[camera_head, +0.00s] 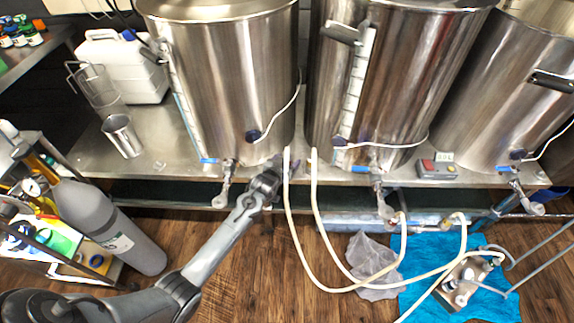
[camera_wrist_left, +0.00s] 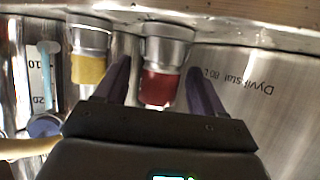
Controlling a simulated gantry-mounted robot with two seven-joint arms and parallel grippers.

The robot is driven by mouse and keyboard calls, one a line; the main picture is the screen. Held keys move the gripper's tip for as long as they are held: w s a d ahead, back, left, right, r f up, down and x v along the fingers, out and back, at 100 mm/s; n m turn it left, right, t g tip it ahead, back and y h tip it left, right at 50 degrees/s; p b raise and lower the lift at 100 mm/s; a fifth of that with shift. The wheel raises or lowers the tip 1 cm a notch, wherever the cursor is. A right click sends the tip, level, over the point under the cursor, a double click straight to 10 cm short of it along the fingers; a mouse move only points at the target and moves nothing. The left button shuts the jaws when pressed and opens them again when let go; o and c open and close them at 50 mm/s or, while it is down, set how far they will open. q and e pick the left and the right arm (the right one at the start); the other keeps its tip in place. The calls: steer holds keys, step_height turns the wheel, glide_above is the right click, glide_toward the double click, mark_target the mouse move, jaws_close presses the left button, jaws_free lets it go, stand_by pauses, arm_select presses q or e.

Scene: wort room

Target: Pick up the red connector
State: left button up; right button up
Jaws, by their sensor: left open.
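The red connector (camera_wrist_left: 160,88) shows in the left wrist view as a red band below a metal fitting (camera_wrist_left: 167,45). My left gripper (camera_wrist_left: 158,70) is open, with one dark finger on each side of the red connector. I cannot tell whether either finger touches it. In the head view my left gripper (camera_head: 274,174) is at the front edge of the steel bench, below the gap between two kettles. I cannot make out the red connector there. My right gripper is not in view.
A yellow connector (camera_wrist_left: 88,68) sits just left of the red one in the wrist view. Pale hoses (camera_head: 292,215) hang right beside my left gripper. Steel kettles (camera_head: 225,75) stand behind it on the bench (camera_head: 85,150). A grey gas cylinder (camera_head: 105,225) stands at left.

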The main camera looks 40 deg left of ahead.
arm_select(q)
steer(key=shift+b+x, duration=0.3)
steer(key=shift+x, duration=0.8)
steer(key=shift+d, duration=0.1)
steer(key=shift+s, duration=0.1)
steer(key=shift+c, duration=0.6)
steer(key=c, duration=1)
steer(key=shift+r, duration=0.15)
